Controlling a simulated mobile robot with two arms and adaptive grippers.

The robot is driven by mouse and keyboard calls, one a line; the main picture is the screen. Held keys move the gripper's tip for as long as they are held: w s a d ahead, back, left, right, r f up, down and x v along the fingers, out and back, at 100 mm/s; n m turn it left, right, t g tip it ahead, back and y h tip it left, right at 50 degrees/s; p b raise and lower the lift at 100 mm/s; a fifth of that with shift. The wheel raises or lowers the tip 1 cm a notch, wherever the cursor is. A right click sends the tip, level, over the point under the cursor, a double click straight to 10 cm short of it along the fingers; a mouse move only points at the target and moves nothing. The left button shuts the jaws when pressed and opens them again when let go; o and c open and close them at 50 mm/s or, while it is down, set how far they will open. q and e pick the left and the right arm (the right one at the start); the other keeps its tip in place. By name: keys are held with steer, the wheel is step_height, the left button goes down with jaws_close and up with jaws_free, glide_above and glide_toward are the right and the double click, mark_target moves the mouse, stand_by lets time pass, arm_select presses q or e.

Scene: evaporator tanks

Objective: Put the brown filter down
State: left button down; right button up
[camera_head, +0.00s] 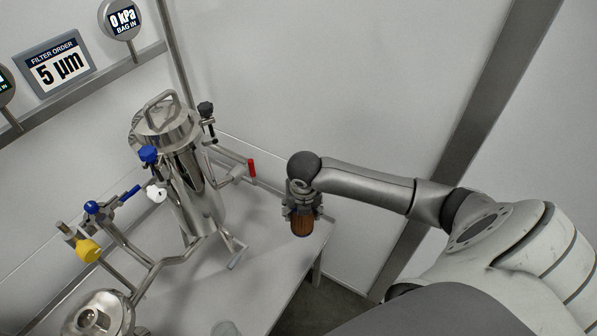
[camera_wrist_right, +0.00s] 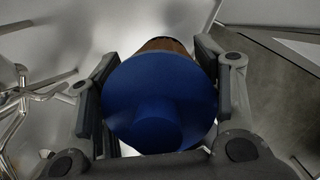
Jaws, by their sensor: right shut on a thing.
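My right gripper (camera_head: 302,208) hangs down over the right end of the pale table and is shut on the brown filter. The brown filter (camera_head: 301,227) shows its brown lower part below the fingers. I cannot tell whether its bottom touches the table. In the right wrist view its round blue end (camera_wrist_right: 160,100) lies between the two fingers of the right gripper (camera_wrist_right: 160,92). A strip of its brown side (camera_wrist_right: 165,45) shows beyond the blue end. My left gripper is in neither view.
The pale table (camera_head: 262,262) has free room around the filter; its right edge is close by. A steel filter housing (camera_head: 195,185) with pipes and a red-handled valve (camera_head: 251,168) stands to the left. A sign (camera_head: 57,65) reads 5 µm. A wall is behind.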

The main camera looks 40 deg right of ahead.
steer(key=w+b+x, duration=0.1)
steer(key=w+x, duration=0.1)
steer(key=x, duration=0.7)
steer(key=shift+d+r, duration=0.25)
steer(key=shift+f, duration=0.15)
steer(key=o, duration=1.3)
steer(key=shift+c, duration=0.2)
steer(key=p+v, duration=0.1)
steer(key=v, duration=1.1)
